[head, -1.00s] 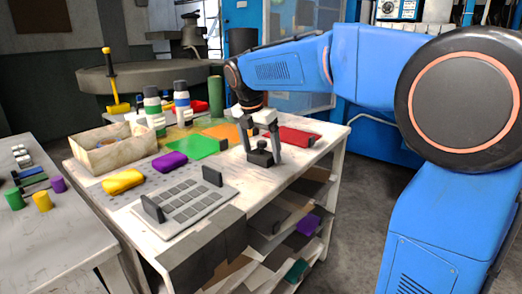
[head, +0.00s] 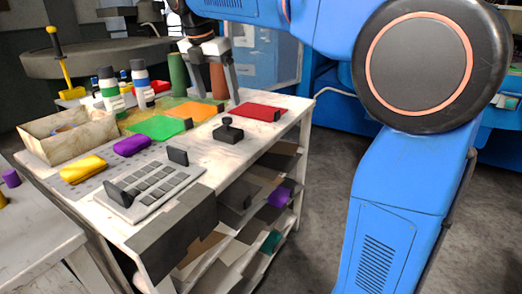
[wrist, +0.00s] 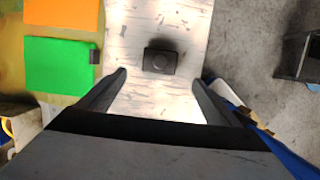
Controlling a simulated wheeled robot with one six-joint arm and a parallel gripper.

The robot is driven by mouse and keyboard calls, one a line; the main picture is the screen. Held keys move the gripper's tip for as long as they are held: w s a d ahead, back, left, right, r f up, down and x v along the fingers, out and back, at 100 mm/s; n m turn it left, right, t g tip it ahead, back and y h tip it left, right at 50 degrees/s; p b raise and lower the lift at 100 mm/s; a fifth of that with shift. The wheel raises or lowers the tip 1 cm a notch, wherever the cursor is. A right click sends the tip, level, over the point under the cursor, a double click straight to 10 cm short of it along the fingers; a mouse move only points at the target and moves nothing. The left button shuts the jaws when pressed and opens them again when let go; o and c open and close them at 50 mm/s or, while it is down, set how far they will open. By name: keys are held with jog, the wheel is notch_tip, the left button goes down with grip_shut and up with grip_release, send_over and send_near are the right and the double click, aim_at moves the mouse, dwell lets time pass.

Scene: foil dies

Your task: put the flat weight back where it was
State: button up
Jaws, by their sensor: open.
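The flat weight is a dark square block with a knob on top (head: 228,134). It sits upright on the bare white tabletop (head: 262,133), right of the green sheet and in front of the red one. It also shows in the wrist view (wrist: 160,61), ahead of and between the fingertips. My gripper (head: 219,97) is open and empty, raised above the table behind the weight. In the wrist view its two fingers (wrist: 160,77) stand wide apart, with nothing between them touching.
Green (head: 157,128), orange (head: 190,110) and red (head: 257,111) sheets lie on the table. A grey plate with dark squares (head: 150,189) and two upright black pieces is in front.

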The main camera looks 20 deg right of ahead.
jog(key=s+d+f+m+y, duration=0.1)
jog(key=s+d+f+m, duration=0.25)
jog(key=s, duration=0.25)
jog(key=s+d+f+m+t, duration=0.1)
jog(key=s+d+f+m, duration=0.1)
jog(key=s+f+m, duration=0.3)
jog(key=s+d+f+m+y, duration=0.1)
jog(key=s+d+f+m, duration=0.1)
jog(key=s+m, duration=0.4)
jog(key=s+d+f+m+t, duration=0.2)
jog(key=s+f+m, duration=0.8)
jog(key=s+f, duration=0.4)
jog(key=shift+s+d+f+m, duration=0.15)
jog(key=shift+d+f+m, duration=0.15)
jog(key=shift+f, duration=0.2)
